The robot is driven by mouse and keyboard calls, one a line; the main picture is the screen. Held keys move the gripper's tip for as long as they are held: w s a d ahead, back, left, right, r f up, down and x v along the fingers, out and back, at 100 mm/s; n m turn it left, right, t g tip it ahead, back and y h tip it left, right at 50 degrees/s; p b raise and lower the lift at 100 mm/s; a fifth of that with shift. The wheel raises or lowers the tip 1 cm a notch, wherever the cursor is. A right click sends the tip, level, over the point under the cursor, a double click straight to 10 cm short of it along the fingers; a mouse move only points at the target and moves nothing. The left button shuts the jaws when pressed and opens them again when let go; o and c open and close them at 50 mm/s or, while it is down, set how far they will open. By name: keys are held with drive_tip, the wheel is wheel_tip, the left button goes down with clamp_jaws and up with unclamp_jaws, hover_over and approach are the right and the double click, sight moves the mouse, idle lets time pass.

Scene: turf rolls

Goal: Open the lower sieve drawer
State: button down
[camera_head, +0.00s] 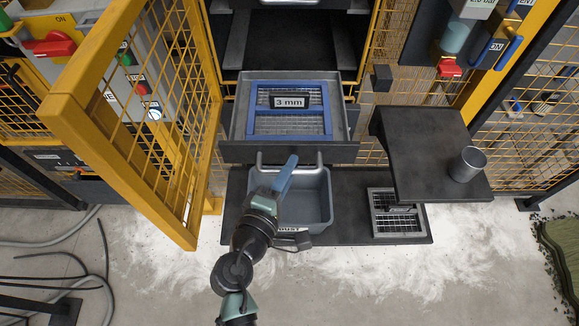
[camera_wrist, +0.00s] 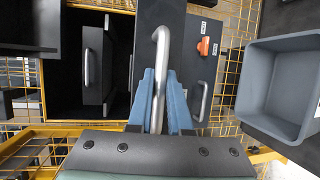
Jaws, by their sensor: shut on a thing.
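The lower sieve drawer (camera_head: 236,125) is a grey tray standing out of the dark cabinet, with its front panel (camera_head: 235,153) towards me. A blue-framed sieve (camera_head: 288,122) marked "3 mm" lies in it. A U-shaped metal handle (camera_head: 318,160) sticks out from the front. My gripper (camera_head: 291,160) is shut on this handle, its blue fingers hiding part of the bar. In the wrist view the handle (camera_wrist: 161,50) runs between the fingers of my gripper (camera_wrist: 160,85).
A grey dust bin (camera_head: 305,205) stands below the drawer; it also shows in the wrist view (camera_wrist: 275,80). A yellow mesh gate (camera_head: 120,120) stands open at left. A dark shelf (camera_head: 425,150) with a metal cup (camera_head: 467,164) is at right. A grey sieve (camera_head: 395,213) lies below.

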drive_tip(key=c, duration=0.8)
unclamp_jaws()
drive_tip(key=shift+c, duration=0.2)
drive_tip(key=b+v, duration=0.1)
drive_tip(key=v, duration=1.2)
drive_tip(key=shift+b, duration=0.3)
